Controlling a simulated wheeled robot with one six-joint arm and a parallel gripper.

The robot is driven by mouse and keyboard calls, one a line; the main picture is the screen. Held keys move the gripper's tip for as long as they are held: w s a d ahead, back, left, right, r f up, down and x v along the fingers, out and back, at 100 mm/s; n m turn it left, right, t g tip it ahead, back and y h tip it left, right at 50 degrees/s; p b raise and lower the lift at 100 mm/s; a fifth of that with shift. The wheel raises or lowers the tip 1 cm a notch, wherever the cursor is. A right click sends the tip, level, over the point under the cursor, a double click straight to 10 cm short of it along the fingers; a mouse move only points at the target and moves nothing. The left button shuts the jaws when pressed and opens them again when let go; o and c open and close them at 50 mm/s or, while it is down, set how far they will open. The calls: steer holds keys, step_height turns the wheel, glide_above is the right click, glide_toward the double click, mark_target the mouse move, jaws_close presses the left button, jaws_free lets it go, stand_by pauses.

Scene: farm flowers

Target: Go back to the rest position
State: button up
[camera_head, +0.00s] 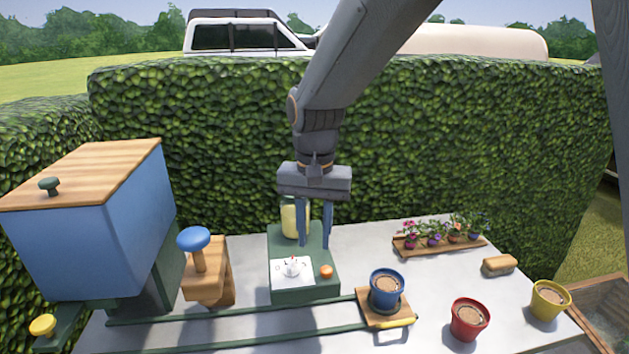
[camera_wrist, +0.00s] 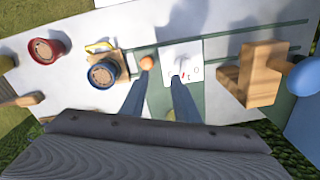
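My gripper (camera_head: 314,245) points down above the green device (camera_head: 305,293) with a white dial face (camera_head: 292,271) and an orange button (camera_head: 326,271). Its two blue-grey fingers are apart with nothing held between them. In the wrist view the fingers (camera_wrist: 160,84) reach toward the dial face and the orange button (camera_wrist: 147,62). I cannot tell whether a fingertip touches the device. A jar with pale yellow content (camera_head: 292,220) stands behind the fingers, partly hidden by them.
A blue pot (camera_head: 387,288) sits on a wooden slide on green rails. Red (camera_head: 468,319) and yellow (camera_head: 549,299) pots stand to the right. A flower tray (camera_head: 440,246) is at the back. A blue box (camera_head: 90,230) and a wooden block with blue knob (camera_head: 206,270) stand left. A hedge borders the table.

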steer(key=s+d+f+b, duration=0.1)
steer(key=s+d+f, duration=0.2)
steer(key=d, duration=0.4)
steer(key=s+d+f+b, duration=0.1)
steer(key=s+d+f, duration=0.2)
steer(key=d, duration=0.5)
steer(key=s+d+f+n+t+b, duration=0.1)
steer(key=s+d+f, duration=0.2)
steer(key=d+f, duration=0.2)
steer(key=d, duration=0.3)
steer(key=shift+s+d, duration=0.15)
steer(key=shift+s, duration=0.2)
